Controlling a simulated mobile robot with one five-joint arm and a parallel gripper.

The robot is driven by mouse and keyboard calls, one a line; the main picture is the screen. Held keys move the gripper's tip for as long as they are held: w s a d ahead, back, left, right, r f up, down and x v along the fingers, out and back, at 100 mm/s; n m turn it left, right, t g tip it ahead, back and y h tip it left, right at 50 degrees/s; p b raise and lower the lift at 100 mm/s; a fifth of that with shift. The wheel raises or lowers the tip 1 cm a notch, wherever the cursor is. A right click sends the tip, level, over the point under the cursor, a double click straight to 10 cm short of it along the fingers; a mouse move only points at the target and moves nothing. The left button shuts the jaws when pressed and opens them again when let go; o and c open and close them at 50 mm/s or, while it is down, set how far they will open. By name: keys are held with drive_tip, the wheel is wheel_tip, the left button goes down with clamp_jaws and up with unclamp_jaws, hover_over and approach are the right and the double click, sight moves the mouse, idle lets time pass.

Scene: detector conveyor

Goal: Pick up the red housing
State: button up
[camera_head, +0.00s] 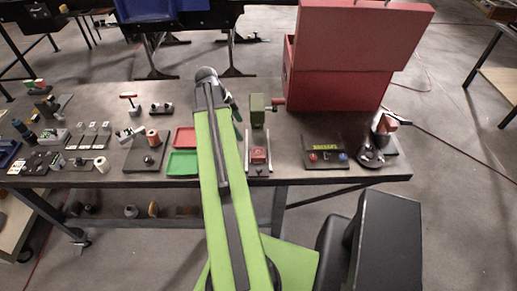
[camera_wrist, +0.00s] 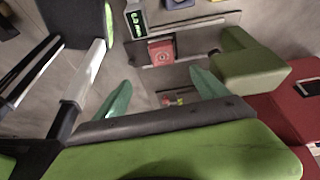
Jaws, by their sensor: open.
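The red housing (camera_head: 259,155) sits on a small conveyor with pale side rails (camera_head: 269,168) near the table's front edge. In the wrist view the red housing (camera_wrist: 161,52) shows as a red block with a round mark on its face, beyond my fingertips. My gripper (camera_wrist: 161,88) has two green fingers spread apart with nothing held between them. In the head view my gripper (camera_head: 234,107) is partly hidden behind my green arm, left of and behind the housing. The fingers look apart from the housing.
A green block-like machine (camera_head: 257,110) stands just behind the conveyor and shows close to my right finger in the wrist view (camera_wrist: 250,68). A large red box (camera_head: 338,88) stands at the back right. Red (camera_head: 184,138) and green (camera_head: 182,163) trays lie left of my arm.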

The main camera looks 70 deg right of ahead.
drive_tip(key=b, duration=1.1)
hover_over(258, 152)
drive_tip(key=w+a, duration=0.2)
drive_tip(key=w, duration=0.1)
drive_tip(key=f, duration=1.1)
drive_tip(key=shift+s+d, duration=0.15)
drive_tip(key=shift+s, duration=0.1)
drive_tip(key=shift+s+d+f+b, duration=0.1)
drive_tip(key=shift+s+f+b, duration=0.05)
drive_tip(key=shift+f+b, duration=0.15)
drive_tip(key=shift+s+r, duration=0.1)
drive_tip(key=b+x, duration=0.5)
drive_tip(key=shift+d, duration=0.25)
clamp_jaws()
